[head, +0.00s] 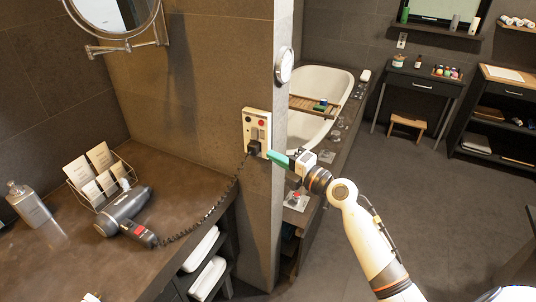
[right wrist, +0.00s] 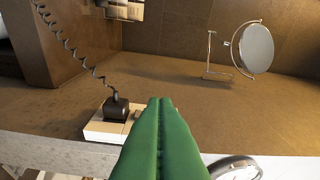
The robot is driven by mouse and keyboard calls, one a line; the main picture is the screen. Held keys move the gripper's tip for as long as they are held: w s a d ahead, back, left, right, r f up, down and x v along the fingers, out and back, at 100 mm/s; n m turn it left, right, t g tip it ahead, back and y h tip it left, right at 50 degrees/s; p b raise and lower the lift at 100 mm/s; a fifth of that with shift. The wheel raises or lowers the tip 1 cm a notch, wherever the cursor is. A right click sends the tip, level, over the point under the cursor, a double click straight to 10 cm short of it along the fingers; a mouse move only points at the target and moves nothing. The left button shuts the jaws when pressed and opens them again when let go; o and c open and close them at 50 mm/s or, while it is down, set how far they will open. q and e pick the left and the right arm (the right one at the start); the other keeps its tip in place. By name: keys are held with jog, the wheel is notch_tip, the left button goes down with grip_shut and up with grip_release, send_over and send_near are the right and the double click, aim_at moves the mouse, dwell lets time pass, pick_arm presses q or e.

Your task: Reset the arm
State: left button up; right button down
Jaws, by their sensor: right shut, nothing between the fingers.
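Whether the fingertips touch the panel I cannot tell. My left gripper is in neither view.
A hair dryer (head: 125,214) lies on the brown counter (head: 190,183), near a card rack (head: 98,180) and a bottle (head: 28,203). A round mirror (head: 112,14) is on the wall. A bathtub (head: 318,92) stands behind the end wall. The floor (head: 440,200) at right is mostly clear.

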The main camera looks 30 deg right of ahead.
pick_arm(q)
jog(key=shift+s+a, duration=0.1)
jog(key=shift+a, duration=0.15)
